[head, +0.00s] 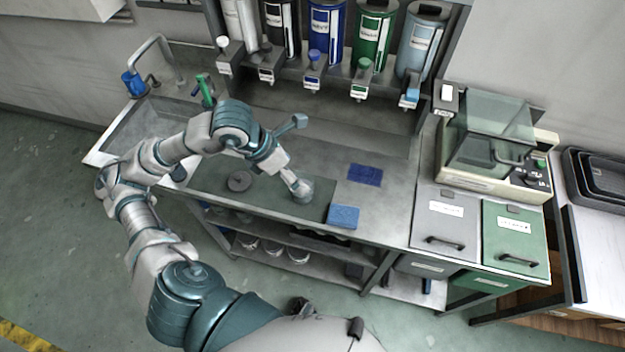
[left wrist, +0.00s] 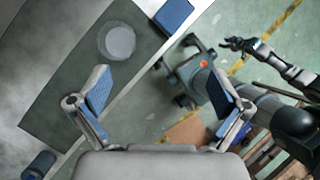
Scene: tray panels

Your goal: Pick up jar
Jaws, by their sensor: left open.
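The jar (head: 304,194) is a small, clear, round vessel on the dark green mat (head: 215,172), near the mat's right end. In the left wrist view the jar (left wrist: 117,41) shows from above as a pale grey disc, upper left of my fingers. My left gripper (head: 299,155) is open with nothing between its fingers. In the head view one finger overlaps the jar; I cannot tell whether it touches. In the left wrist view the open gripper (left wrist: 160,73) has the counter edge and floor behind it. An arm at the right of that view ends in a small dark gripper (left wrist: 240,44), probably my right.
A blue sponge (head: 343,216) lies close to the jar's right, with a dark blue cloth (head: 365,174) behind it. A dark round disc (head: 239,181) lies left on the mat. Dispensers (head: 325,30) line the back; a boxy machine (head: 495,140) stands right.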

